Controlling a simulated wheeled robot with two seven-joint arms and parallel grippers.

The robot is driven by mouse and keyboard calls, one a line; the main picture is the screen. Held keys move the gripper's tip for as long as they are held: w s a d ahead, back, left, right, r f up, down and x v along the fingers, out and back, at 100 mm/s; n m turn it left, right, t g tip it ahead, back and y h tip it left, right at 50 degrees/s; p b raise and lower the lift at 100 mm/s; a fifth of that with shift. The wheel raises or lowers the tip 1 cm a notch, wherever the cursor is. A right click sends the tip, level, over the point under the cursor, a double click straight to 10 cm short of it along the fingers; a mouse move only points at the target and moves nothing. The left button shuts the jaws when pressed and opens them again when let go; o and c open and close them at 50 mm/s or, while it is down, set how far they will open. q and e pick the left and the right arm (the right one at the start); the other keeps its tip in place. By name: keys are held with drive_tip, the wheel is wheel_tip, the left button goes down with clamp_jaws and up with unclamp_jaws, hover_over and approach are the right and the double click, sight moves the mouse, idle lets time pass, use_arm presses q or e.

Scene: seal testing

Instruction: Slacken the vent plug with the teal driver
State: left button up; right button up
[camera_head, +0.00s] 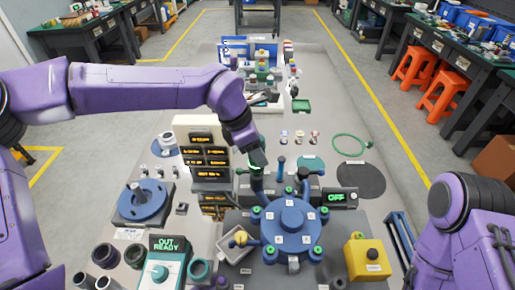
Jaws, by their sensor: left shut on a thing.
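My left gripper (257,163) is pointed down above the rear edge of the blue round fixture, left of its middle. It is shut on a dark teal upright tool, which looks like the teal driver (256,180); the fingers hide its upper part. The driver's lower end is close to the back of the blue fixture (287,218); I cannot tell whether it touches anything. I cannot make out the vent plug clearly from here. My right arm shows at the lower right, but its gripper is out of the picture.
Several blue clamp posts ring the fixture. An amber-lit display stack (203,150) stands left of the driver, and an "OFF" display (338,197) to the right. A yellow button box (368,258) and a tray (234,243) sit in front.

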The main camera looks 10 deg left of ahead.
use_arm(q)
wheel_tip(320, 180, up, 2)
drive_tip(key=shift+w+p, duration=0.15)
drive_tip(key=shift+p, duration=0.45)
drive_tip(key=shift+r+p, duration=0.35)
drive_tip(key=shift+r, duration=0.05)
wheel_tip(320, 180, up, 4)
drive_tip(key=p, duration=0.4)
drive_tip(key=shift+r, duration=0.15)
